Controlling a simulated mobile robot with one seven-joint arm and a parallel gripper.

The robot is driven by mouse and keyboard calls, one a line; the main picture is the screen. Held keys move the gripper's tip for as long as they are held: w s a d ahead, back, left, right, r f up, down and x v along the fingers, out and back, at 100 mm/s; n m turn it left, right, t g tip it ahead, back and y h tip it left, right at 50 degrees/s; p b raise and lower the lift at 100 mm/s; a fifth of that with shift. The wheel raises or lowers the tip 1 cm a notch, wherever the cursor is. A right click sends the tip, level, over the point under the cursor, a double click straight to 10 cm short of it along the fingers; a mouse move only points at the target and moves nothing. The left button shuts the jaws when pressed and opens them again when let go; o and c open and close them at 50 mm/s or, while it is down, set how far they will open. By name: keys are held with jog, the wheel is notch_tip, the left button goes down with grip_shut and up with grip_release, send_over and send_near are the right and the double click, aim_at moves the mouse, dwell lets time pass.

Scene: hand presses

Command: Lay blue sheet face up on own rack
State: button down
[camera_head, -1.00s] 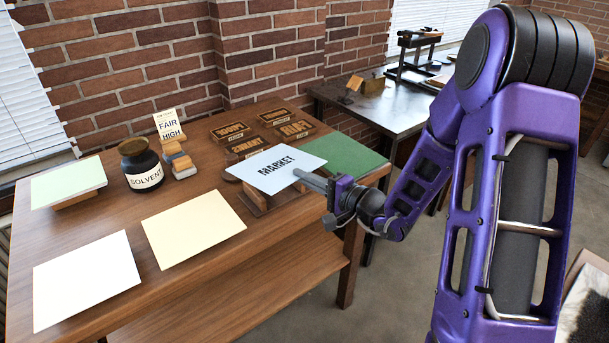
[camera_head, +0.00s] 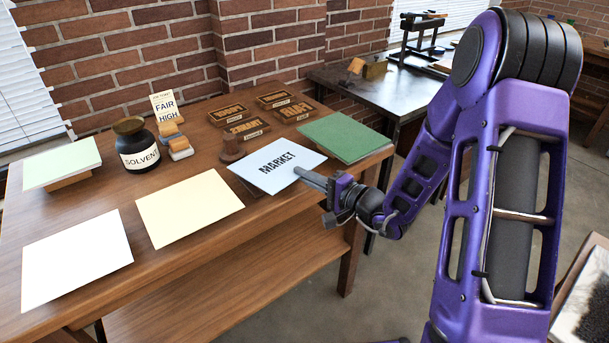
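The blue sheet (camera_head: 290,178) is pale blue with dark lettering "MARKET" facing up. It lies about level. My gripper (camera_head: 301,171) is shut on its right edge and holds it over the right part of the wooden table (camera_head: 185,245). A dark wooden edge shows at the sheet's left side; most of what is under the sheet is hidden. White (camera_head: 75,262) and cream (camera_head: 185,205) sheets lie at the table's front. A pale green sheet (camera_head: 62,163) rests on a wooden block at left. I cannot tell which support is the blue sheet's own rack.
A green board (camera_head: 345,136) lies at the table's right end. A solvent jar (camera_head: 137,148), a small sign (camera_head: 165,106) and lettered blocks (camera_head: 246,130) stand behind. A round brown knob (camera_head: 231,149) is close to the sheet's left corner. A dark bench (camera_head: 380,97) stands beyond.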

jog(key=c, duration=0.8)
grip_release()
jog(key=shift+c, duration=0.2)
jog(key=shift+d, duration=0.1)
jog(key=shift+f+b+v, duration=0.15)
jog(key=shift+b+v, duration=0.15)
jog(key=shift+v, duration=1.15)
jog(key=shift+f+b+v, duration=0.1)
jog(key=shift+b+v, duration=0.15)
jog(key=shift+v, duration=1.2)
